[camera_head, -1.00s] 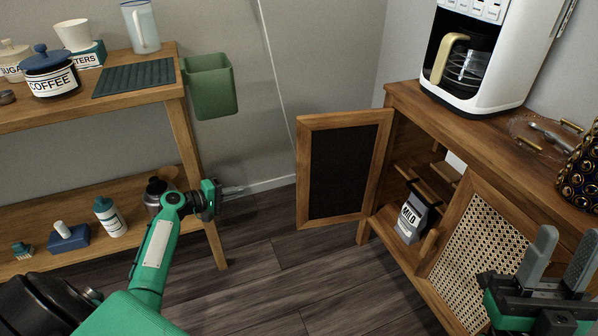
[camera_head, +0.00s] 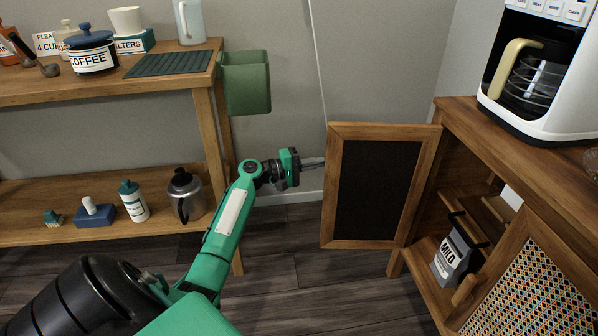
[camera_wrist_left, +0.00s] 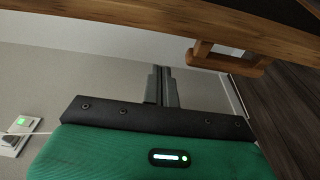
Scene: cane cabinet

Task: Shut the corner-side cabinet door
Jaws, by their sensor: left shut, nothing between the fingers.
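The corner-side cabinet door (camera_head: 375,190), a wooden frame with a dark panel, stands wide open, its hinge side at the cabinet (camera_head: 468,125). My left gripper (camera_head: 314,163) is shut and empty, just left of the door's free edge in the head view. I cannot tell whether it touches the door. In the left wrist view the shut fingers (camera_wrist_left: 162,88) point toward a long wooden edge, with a wooden handle-like bar (camera_wrist_left: 220,58) to their right. My right gripper is out of view.
A wooden shelf (camera_head: 110,90) with a green bin (camera_head: 246,82) is at left. Dark floor (camera_head: 310,285) below the door is clear.

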